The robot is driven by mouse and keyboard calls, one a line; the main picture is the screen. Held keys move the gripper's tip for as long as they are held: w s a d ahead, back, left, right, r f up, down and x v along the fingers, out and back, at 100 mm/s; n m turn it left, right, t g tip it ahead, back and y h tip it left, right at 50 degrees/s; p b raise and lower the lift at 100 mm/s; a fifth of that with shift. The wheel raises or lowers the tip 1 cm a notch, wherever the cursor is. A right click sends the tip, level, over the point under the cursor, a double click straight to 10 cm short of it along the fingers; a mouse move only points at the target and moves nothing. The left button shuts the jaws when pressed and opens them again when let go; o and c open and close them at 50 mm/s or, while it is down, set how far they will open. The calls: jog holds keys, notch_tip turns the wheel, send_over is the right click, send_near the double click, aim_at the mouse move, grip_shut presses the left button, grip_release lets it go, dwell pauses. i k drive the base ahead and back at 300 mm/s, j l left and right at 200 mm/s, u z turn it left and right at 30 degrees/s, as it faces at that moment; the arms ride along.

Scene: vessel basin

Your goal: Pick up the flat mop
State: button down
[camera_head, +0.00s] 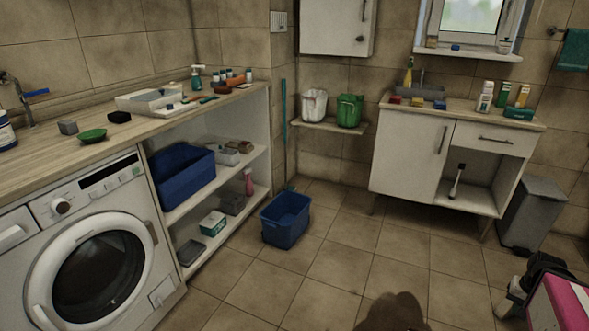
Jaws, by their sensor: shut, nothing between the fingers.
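The flat mop (284,125) stands upright in the back left corner, next to the shelf unit's end. Its thin teal handle runs up along the tiled wall. Its foot is near the floor behind the blue bucket and is mostly hidden by it. My gripper (512,300) shows at the lower right edge, at the end of my pink and black arm part. It is shut and empty, and far from the mop.
A blue bucket (286,219) stands on the floor in front of the mop. The washing machine (150,225) and open shelf unit (209,205) line the left. A wall shelf (330,126) is right of the handle. A cabinet (408,155) and grey bin (530,213) stand right. The middle floor is clear.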

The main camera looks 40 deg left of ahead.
aim_at(286, 187)
jog(key=u, duration=1.75)
